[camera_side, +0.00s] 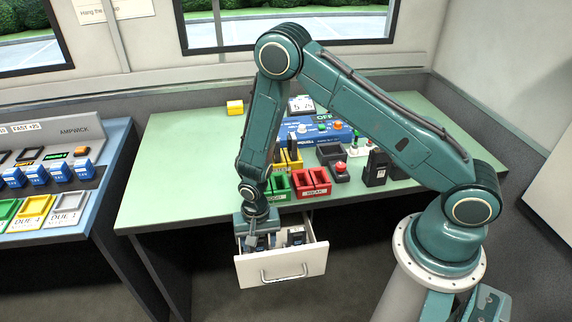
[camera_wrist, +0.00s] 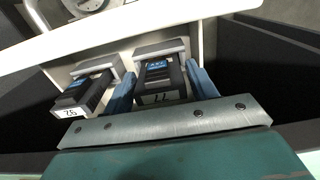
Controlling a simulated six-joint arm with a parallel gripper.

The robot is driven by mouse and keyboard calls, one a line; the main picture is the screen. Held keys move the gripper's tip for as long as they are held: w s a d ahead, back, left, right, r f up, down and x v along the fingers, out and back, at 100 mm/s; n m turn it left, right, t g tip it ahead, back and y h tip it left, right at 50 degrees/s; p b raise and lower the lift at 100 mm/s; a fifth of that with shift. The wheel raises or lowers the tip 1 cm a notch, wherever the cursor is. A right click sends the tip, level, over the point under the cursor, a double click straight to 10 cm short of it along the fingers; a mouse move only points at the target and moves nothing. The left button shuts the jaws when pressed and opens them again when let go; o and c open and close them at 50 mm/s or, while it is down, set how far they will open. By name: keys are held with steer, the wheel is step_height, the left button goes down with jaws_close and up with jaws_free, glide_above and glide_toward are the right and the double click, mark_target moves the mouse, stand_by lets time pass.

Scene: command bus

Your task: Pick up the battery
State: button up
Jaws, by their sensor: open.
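In the side view my gripper (camera_side: 257,238) points down into the left part of an open white drawer (camera_side: 285,268) under the green table. In the wrist view its two blue fingers stand apart, one on each side of a dark battery (camera_wrist: 158,78) with a blue label and a number tag. My gripper (camera_wrist: 160,88) is open; I cannot tell whether the fingers touch this battery. A second dark battery (camera_wrist: 82,97) lies beside it to the left, outside the fingers. In the side view a dark battery (camera_side: 296,235) shows in the drawer, right of my gripper.
The drawer's front wall (camera_wrist: 150,25) and handle are close to my fingers. Above the drawer, the green table (camera_side: 160,165) holds red bins (camera_side: 311,184), a black box (camera_side: 377,167) and a blue control panel (camera_side: 310,128). A blue bench with a console stands at left.

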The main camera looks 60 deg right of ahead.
steer(key=shift+f, duration=0.75)
steer(key=c, duration=0.8)
steer(key=shift+r, duration=0.15)
step_height(320, 180, up, 20)
stand_by(0.5)
stand_by(0.5)
